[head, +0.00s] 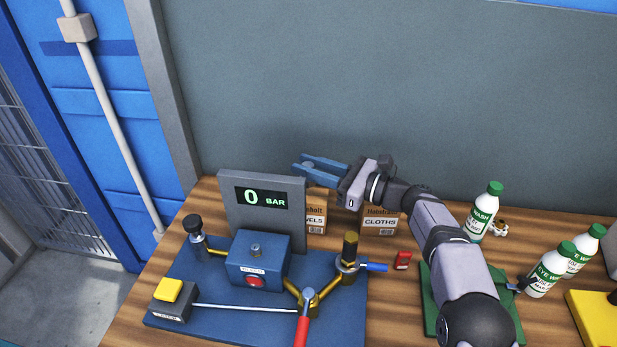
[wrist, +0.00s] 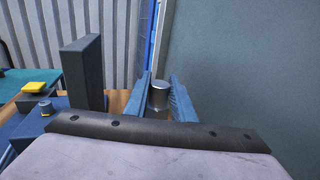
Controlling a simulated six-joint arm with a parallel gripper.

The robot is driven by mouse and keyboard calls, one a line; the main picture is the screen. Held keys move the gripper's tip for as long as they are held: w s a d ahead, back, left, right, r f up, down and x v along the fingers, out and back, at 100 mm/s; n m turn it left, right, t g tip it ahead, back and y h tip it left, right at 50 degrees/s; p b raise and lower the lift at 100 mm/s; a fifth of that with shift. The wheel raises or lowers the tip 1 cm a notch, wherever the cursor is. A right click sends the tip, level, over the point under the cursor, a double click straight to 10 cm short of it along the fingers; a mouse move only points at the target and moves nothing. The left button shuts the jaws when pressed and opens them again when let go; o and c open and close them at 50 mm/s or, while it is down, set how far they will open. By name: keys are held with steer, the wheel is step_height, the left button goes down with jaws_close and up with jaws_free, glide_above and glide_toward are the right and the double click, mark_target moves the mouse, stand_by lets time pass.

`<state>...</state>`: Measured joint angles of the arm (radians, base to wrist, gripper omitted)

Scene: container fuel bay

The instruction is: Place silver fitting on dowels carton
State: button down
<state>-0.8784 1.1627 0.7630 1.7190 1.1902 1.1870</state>
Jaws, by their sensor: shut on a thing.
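My gripper (head: 322,167) has blue fingers and is over the back of the bench, behind the right edge of the display panel. The wrist view shows the silver fitting (wrist: 158,95), a short upright cylinder, between the two fingers, and they are shut on it. I cannot tell whether the fitting touches the carton.
The cloths carton (head: 381,223) stands right of the dowels carton. The grey display panel (head: 262,217) reads 0 BAR and rises from the blue valve board (head: 220,315). Several green-capped eye wash bottles (head: 482,213) stand at right. A small red item (head: 403,260) lies mid-bench. A grey wall is close behind.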

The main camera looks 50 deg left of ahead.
steer(key=shift+f+p, duration=0.55)
steer(key=shift+f, duration=1.3)
steer(key=shift+f, duration=0.15)
steer(key=c, duration=1.5)
jaws_free()
steer(key=b+v, duration=0.3)
steer(key=v, duration=0.9)
steer(key=shift+b, duration=0.3)
